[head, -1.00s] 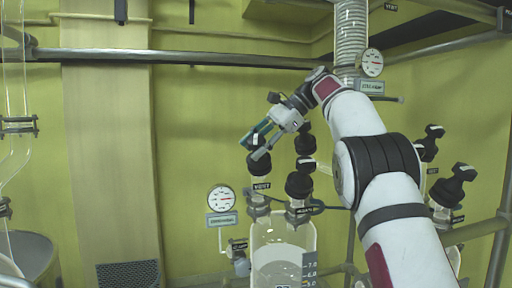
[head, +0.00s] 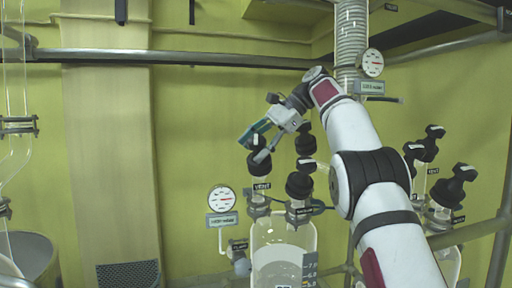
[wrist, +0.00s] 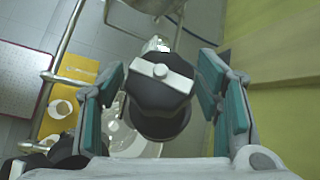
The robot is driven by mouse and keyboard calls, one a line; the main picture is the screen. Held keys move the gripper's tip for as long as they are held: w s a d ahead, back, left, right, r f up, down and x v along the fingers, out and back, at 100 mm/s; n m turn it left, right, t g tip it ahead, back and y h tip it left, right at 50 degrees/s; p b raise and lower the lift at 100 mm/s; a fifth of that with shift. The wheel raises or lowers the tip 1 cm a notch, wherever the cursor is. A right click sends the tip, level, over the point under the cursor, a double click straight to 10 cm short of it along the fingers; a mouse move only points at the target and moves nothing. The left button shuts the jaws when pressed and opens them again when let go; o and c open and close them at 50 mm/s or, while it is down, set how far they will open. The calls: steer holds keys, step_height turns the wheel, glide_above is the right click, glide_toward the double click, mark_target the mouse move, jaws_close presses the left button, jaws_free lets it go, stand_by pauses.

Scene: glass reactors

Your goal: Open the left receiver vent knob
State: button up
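The left receiver vent knob (head: 259,162) is a black knob with a white pointer bar, above a VENT label on the left glass receiver (head: 284,252). In the wrist view the knob (wrist: 160,82) lies between my two finger pads, with its white bar running across its top. My gripper (head: 258,143) is at the top of this knob in the head view. The fingers stand open, with a visible gap on both sides of the knob in the wrist view.
Other black knobs stand close by, one at the right (head: 299,184) and one behind (head: 305,142). A round gauge (head: 221,198) hangs on the wall at the left. A second receiver with black knobs (head: 455,186) is at the right. A horizontal pipe (head: 190,57) runs behind.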

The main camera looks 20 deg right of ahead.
steer(key=shift+d+r+m+t, duration=0.1)
steer(key=shift+m+t, duration=0.2)
stand_by(0.5)
steer(key=shift+m+t, duration=0.6)
steer(key=shift+t, duration=0.1)
